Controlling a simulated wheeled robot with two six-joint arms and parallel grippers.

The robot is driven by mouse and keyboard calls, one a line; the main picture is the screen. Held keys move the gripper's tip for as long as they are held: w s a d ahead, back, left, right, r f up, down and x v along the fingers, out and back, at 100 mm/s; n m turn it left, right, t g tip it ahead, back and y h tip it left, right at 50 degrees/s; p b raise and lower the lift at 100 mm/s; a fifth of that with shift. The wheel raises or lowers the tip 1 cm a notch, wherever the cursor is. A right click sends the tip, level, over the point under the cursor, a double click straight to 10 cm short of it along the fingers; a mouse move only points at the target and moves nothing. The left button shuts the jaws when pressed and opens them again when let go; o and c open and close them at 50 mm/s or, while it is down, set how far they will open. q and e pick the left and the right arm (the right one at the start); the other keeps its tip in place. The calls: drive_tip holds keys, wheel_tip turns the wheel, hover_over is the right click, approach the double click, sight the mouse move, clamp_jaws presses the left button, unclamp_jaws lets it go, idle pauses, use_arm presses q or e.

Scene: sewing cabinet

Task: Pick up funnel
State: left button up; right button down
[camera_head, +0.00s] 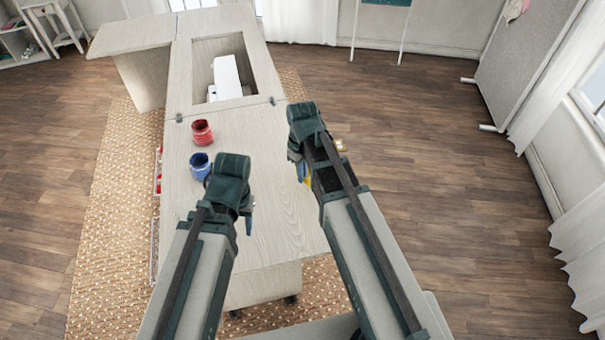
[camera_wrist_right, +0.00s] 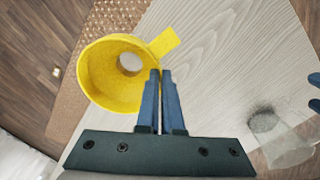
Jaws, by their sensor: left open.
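The yellow funnel (camera_wrist_right: 92,82) shows large in the right wrist view, its wide mouth toward the camera and a flat tab at its rim. My right gripper (camera_wrist_right: 161,72) has its fingers almost together at the funnel's rim, below the tab, and appears shut on the thin wall; the exact contact is hidden. In the head view only a bit of the funnel (camera_head: 307,181) shows beside the right gripper (camera_head: 298,172), over the table's right part. My left gripper (camera_head: 248,215) is open over the table's front part; its arm hides most of its fingers.
A red jar (camera_head: 202,132) and a blue jar (camera_head: 199,166) stand on the cabinet top (camera_head: 270,225). A white sewing machine (camera_head: 227,76) sits in the opening behind. A translucent object (camera_wrist_right: 290,148) shows at the right of the wrist view. The floor to the right is clear.

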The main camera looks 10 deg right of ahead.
wheel_tip(320, 180, up, 7)
drive_tip(key=p, duration=0.6)
drive_tip(key=shift+r, duration=0.15)
drive_tip(key=shift+a, duration=0.1)
